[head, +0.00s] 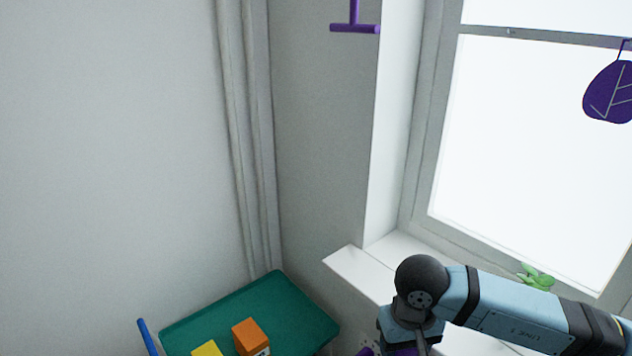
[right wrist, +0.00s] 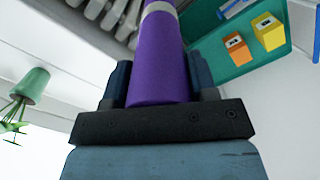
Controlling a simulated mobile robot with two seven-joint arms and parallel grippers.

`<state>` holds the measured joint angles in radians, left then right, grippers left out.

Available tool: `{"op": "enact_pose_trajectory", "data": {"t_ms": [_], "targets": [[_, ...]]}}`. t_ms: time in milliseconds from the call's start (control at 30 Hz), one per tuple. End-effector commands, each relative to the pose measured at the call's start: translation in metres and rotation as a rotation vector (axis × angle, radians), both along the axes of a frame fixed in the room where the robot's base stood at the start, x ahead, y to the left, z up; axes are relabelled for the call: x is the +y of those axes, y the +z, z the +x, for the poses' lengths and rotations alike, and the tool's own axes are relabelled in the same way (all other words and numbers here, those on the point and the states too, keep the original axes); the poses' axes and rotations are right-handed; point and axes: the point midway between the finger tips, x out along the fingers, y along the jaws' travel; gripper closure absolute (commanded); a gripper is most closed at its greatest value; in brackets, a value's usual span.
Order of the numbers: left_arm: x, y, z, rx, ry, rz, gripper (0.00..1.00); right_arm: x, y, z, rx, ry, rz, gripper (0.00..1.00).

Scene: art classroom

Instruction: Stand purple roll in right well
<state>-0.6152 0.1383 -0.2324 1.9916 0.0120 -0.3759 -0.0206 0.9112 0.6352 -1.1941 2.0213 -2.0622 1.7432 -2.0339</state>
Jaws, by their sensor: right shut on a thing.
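The purple roll (right wrist: 158,55) stands between the two fingers of my right gripper (right wrist: 160,82) in the right wrist view. It has a pale band near the top of that picture, and its far end is cut off. My right gripper is shut on it. In the head view my right arm comes in from the right, and its wrist points down at the bottom edge. Only a little purple shows there below the wrist. My left gripper is not in view. I cannot make out the right well in either view.
A green tabletop (head: 262,300) in the corner bears an orange box (head: 249,335) and a yellow box (head: 207,349). A blue upright part (head: 147,337) is at its left. The white windowsill (head: 354,272) and a small green plant (head: 537,277) are near my right arm.

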Motion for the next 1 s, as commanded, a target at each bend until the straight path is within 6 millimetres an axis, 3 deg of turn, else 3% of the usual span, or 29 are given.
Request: {"op": "enact_pose_trajectory", "data": {"t_ms": [300, 433, 600, 1000], "targets": [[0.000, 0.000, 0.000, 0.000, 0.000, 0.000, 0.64, -0.074, -0.008, 0.010, -0.001, -0.108, -0.004, 0.93], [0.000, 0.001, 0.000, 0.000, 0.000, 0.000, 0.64, -0.096, -0.009, 0.012, 0.000, -0.141, -0.002, 0.93], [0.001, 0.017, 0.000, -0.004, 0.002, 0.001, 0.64, -0.092, 0.007, 0.012, -0.001, -0.134, 0.000, 0.93], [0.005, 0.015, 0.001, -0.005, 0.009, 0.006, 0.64, -0.092, 0.006, 0.012, 0.000, -0.134, 0.000, 0.93]]}}
